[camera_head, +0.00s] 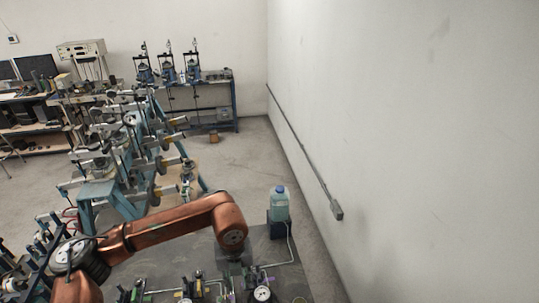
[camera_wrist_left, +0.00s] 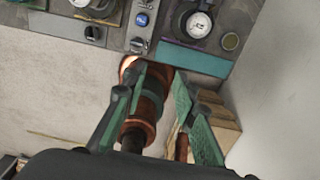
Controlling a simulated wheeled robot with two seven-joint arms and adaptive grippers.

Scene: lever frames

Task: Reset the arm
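My left arm (camera_head: 165,232), copper-coloured, comes in from the left in the head view and bends down at its wrist joint over the dark bench. The gripper below it is mostly hidden in that view. In the left wrist view my left gripper (camera_wrist_left: 160,75) shows two green-padded fingers held apart, so it is open. A copper and green cylindrical part (camera_wrist_left: 150,105) shows behind and between the fingers; I cannot tell any contact, and it may be part of me. My right gripper is in neither view.
A bench with a dial gauge (camera_head: 262,293) and fittings lies at the bottom. A capped bottle (camera_head: 279,205) stands at its far right. Blue lever frames (camera_head: 100,192) stand behind the arm. A bare wall (camera_head: 420,150) bounds the right. The left wrist view shows a wooden box (camera_wrist_left: 220,120).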

